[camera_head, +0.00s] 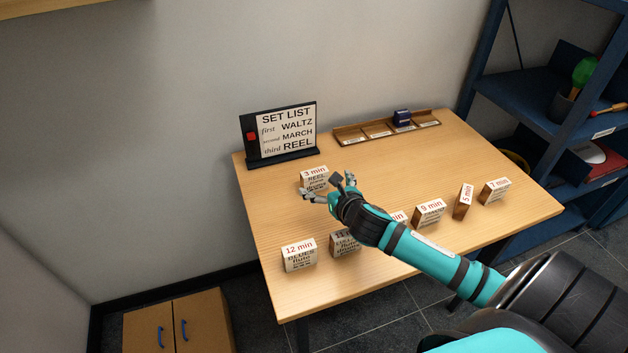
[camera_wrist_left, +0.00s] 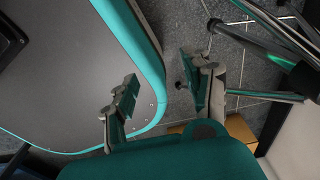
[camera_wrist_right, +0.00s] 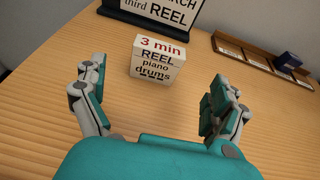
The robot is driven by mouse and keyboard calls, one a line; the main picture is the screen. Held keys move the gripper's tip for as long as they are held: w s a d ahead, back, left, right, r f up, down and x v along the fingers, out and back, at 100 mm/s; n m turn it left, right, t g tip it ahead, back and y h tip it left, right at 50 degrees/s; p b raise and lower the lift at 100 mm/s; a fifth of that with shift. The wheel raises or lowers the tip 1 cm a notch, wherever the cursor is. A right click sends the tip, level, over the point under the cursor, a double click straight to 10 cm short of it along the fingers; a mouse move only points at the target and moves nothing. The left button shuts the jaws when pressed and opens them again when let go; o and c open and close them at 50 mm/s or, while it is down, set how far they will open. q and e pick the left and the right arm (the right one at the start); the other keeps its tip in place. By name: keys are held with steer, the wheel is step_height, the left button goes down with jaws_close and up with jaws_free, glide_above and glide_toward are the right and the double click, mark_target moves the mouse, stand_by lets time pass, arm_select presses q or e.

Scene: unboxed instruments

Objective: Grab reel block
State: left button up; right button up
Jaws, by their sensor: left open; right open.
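The reel block (camera_head: 314,179) is a cream block marked "3 min REEL piano drums". It stands upright at the left back of the wooden table, in front of the set list sign. It also shows in the right wrist view (camera_wrist_right: 158,60), ahead of and between the spread fingers. My right gripper (camera_head: 328,190) is open and empty close to the block, with its fingers (camera_wrist_right: 158,92) apart; it partly covers the block in the head view. My left gripper (camera_wrist_left: 160,90) is open and empty, away from the table over the floor beside my base.
A set list sign (camera_head: 286,131) stands behind the reel block. A wooden tray (camera_head: 348,136) with a dark blue block (camera_head: 402,117) lies at the back. Other blocks, including the "12 min" one (camera_head: 299,255) and the "9 min" one (camera_head: 429,213), line the front. A blue shelf (camera_head: 520,98) stands right.

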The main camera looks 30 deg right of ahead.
mark_target(316, 181)
steer(key=x, duration=0.3)
steer(key=shift+w+f, duration=0.1)
steer(key=shift+f, duration=0.05)
steer(key=x, duration=0.3)
steer(key=shift+w+a+f, duration=0.15)
steer(key=shift+w+f, duration=0.1)
steer(key=shift+f, duration=0.1)
steer(key=shift+w+f, duration=0.2)
steer(key=shift+w, duration=0.3)
arm_select(q)
steer(key=shift+w+f, duration=0.1)
steer(key=shift+w, duration=0.9)
arm_select(e)
steer(key=shift+s, duration=0.1)
steer(key=c, duration=1.2)
